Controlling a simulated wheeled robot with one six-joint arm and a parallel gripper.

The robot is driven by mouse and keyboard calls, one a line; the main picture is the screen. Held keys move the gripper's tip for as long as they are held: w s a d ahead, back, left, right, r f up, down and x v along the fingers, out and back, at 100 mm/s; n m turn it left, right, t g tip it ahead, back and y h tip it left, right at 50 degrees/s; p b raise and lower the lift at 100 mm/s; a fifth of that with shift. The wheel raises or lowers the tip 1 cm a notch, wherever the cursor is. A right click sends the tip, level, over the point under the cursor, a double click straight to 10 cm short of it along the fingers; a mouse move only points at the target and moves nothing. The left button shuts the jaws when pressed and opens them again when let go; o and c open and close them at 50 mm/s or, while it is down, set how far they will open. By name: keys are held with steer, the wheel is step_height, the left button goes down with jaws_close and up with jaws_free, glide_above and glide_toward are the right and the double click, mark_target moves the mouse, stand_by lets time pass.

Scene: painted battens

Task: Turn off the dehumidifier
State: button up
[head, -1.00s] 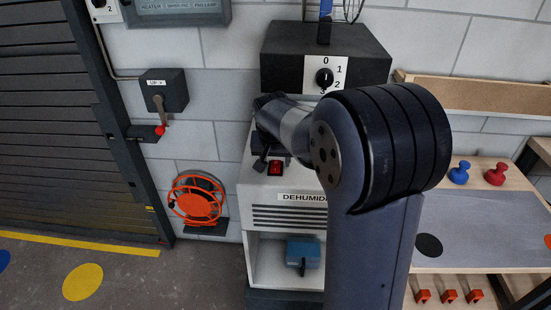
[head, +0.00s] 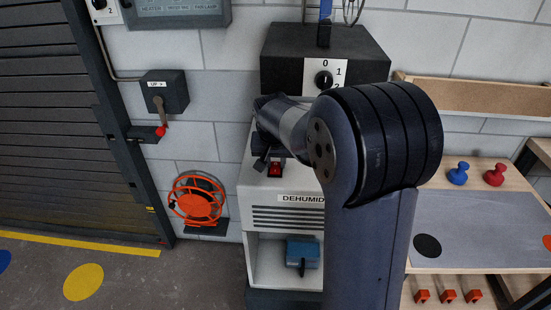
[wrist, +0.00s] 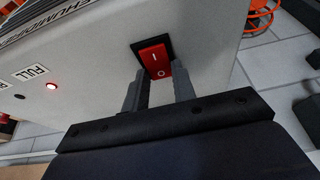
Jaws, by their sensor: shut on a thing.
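The dehumidifier (head: 285,186) is a pale grey cabinet against the wall, partly hidden behind my arm. I cannot tell which end is pressed in. My gripper (wrist: 159,88) is at the switch, one finger on each side of its lower end, shut on it. In the head view the gripper (head: 262,162) is small and dark beside the switch.
A dark box with a numbered knob (head: 323,80) is above the dehumidifier. A lever box (head: 165,92) and an orange reel (head: 197,200) are on the wall to the left. A workbench (head: 470,230) with blue and red knobs stands right. A blue container (head: 302,252) sits in the dehumidifier's lower bay.

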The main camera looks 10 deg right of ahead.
mark_target(275, 169)
steer(key=p, duration=0.1)
steer(key=g+p, duration=0.1)
steer(key=p, duration=0.1)
steer(key=shift+w+d+r+g, duration=0.1)
steer(key=shift+w+r+g, duration=0.1)
steer(key=shift+r+g, duration=0.1)
steer(key=shift+w+f+g+y+p, duration=0.2)
steer(key=shift+g+y+p, duration=0.15)
steer(key=shift+p, duration=0.65)
steer(key=shift+f, duration=0.1)
steer(key=o, duration=1)
steer(key=r, duration=0.3)
steer(key=s+r+b, duration=0.1)
steer(key=r, duration=0.6)
steer(key=shift+s+a+r, duration=0.2)
steer(key=shift+s+r, duration=0.05)
steer(key=shift+r, duration=0.1)
steer(key=shift+f, duration=0.15)
